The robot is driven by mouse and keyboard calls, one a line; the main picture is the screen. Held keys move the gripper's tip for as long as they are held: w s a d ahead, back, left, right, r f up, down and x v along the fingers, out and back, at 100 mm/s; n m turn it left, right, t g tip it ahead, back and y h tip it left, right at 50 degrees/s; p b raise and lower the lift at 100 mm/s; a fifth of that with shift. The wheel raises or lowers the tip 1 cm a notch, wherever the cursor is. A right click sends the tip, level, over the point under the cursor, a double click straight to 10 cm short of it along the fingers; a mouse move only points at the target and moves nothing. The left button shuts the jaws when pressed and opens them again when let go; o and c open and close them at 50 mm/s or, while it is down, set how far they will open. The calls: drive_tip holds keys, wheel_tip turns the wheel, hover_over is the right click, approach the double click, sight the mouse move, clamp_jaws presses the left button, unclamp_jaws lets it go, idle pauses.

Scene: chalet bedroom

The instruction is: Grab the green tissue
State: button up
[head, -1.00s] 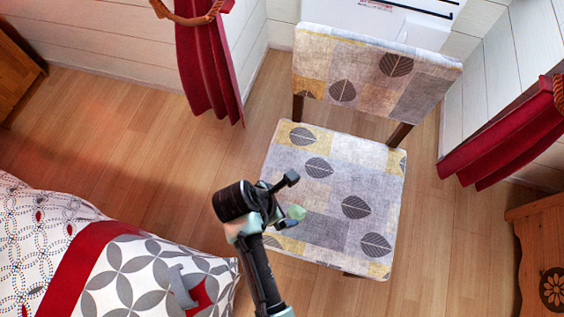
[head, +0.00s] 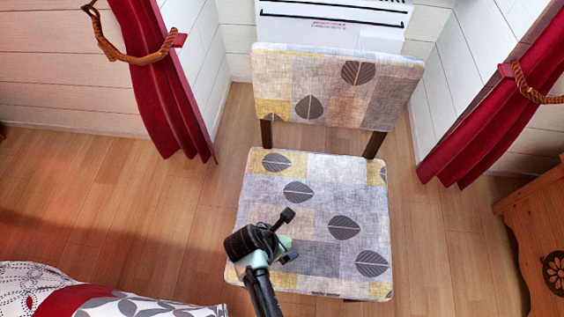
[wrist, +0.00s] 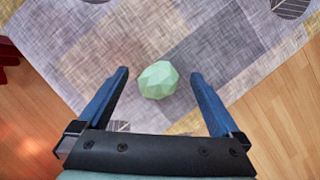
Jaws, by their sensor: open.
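The green tissue (wrist: 158,80) is a pale green, faceted, crumpled lump on the patterned seat of a chair (head: 310,215). In the wrist view it lies between and slightly beyond the tips of my gripper (wrist: 158,76), whose two blue fingers are apart with nothing between them. In the head view my gripper (head: 287,234) is over the front left part of the seat, and a bit of the tissue (head: 285,242) shows beside it, mostly hidden by my arm. I cannot tell the exact height of the fingers above the seat.
The chair's backrest (head: 335,88) rises at the far side, before a white heater (head: 335,22). Red curtains hang at left (head: 165,95) and right (head: 490,110). A bed (head: 90,300) is at lower left and a wooden cabinet (head: 540,230) at right. Wooden floor is clear left of the chair.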

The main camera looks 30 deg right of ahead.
drive_tip(key=shift+f, duration=0.1)
drive_tip(key=c, duration=1.4)
